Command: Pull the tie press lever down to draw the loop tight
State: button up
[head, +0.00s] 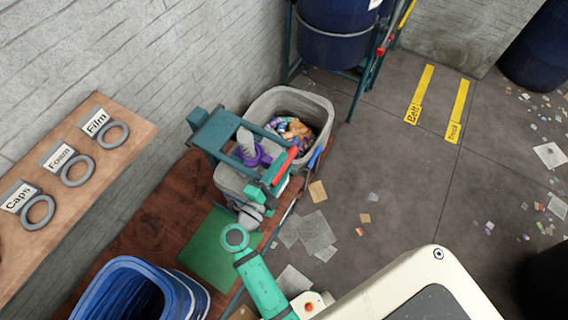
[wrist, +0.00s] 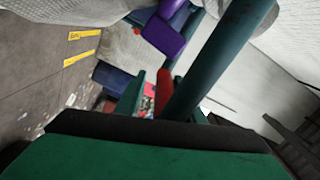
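The tie press (head: 215,135) is a teal frame at the bin in the head view. Its red lever (head: 285,166) slants down toward my gripper (head: 264,192). The red lever also shows in the wrist view (wrist: 163,88), beside a thick teal bar (wrist: 222,55). A purple loop (head: 262,157) sits around a grey gathered bag neck (head: 246,140) under the frame; purple also shows in the wrist view (wrist: 164,35). My gripper's green fingers stand apart close to the lever's lower end, with a gap visible beside the red. Whether they touch it is hidden.
A grey bin (head: 262,105) holds colourful waste. A blue bar (head: 314,158) is right of the lever. A green mat (head: 205,255) and blue tub (head: 190,290) are on the brown table (head: 150,225). A labelled board with rings (head: 70,200) is left. The floor right is littered but open.

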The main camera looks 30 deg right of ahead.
jog(key=shift+a+r, duration=0.1)
jog(key=v, duration=1)
jog(key=shift+s+a, duration=0.15)
jog(key=shift+a, duration=0.2)
jog(key=shift+a, duration=0.15)
jog(key=shift+v, duration=6.1)
jog(key=shift+s+r, duration=0.1)
